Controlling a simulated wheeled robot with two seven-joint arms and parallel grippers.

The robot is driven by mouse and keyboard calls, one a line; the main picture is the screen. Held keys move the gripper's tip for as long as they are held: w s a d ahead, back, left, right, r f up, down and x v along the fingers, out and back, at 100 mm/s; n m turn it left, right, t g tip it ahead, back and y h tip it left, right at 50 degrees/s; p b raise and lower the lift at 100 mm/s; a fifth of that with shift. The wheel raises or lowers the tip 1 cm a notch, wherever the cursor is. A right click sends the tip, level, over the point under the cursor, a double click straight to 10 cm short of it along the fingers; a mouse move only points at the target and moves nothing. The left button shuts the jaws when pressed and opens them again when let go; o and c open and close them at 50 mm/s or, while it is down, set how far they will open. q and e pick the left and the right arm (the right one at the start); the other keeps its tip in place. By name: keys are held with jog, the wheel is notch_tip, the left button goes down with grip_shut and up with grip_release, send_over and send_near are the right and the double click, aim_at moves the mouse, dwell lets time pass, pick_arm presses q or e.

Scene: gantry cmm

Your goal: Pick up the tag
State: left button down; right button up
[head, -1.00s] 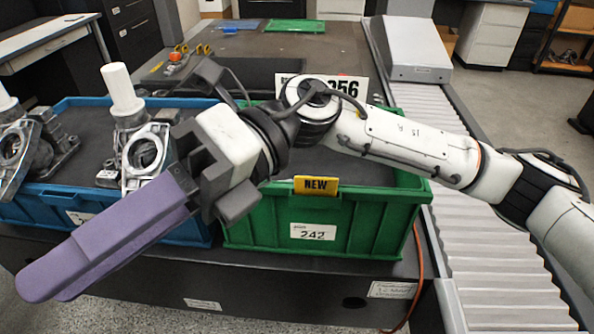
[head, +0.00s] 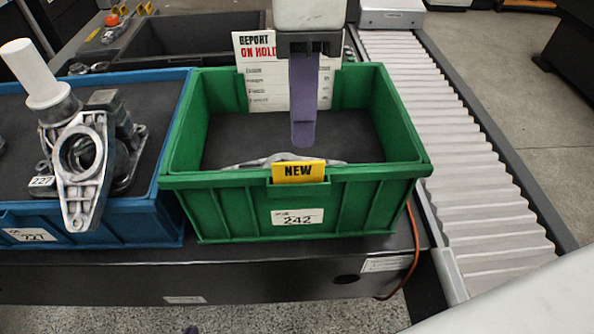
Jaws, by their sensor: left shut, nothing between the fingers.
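A yellow tag marked NEW (head: 298,171) sits at the top of the front wall of the green bin (head: 355,205). My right gripper (head: 303,140) comes down from the top edge over the bin. Its purple fingers point down, with their tips behind and above the tag, apart from it in the picture. One finger hides the other, so I cannot see whether they are apart. Only a small dark purple tip of my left gripper (head: 190,329) shows at the bottom edge, shut and empty, well below the bins.
A white REPORT ON HOLD card (head: 262,80) stands at the bin's back. A grey metal part (head: 255,161) lies inside behind the tag. A blue bin (head: 150,222) with castings (head: 80,165) is at left. A roller conveyor (head: 440,120) runs along the right.

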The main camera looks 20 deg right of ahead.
aim_at(299, 162)
jog(key=f, duration=0.6)
jog(key=shift+s+a+f, duration=0.2)
jog(key=shift+s+a, duration=0.05)
jog(key=shift+s, duration=0.05)
grip_shut()
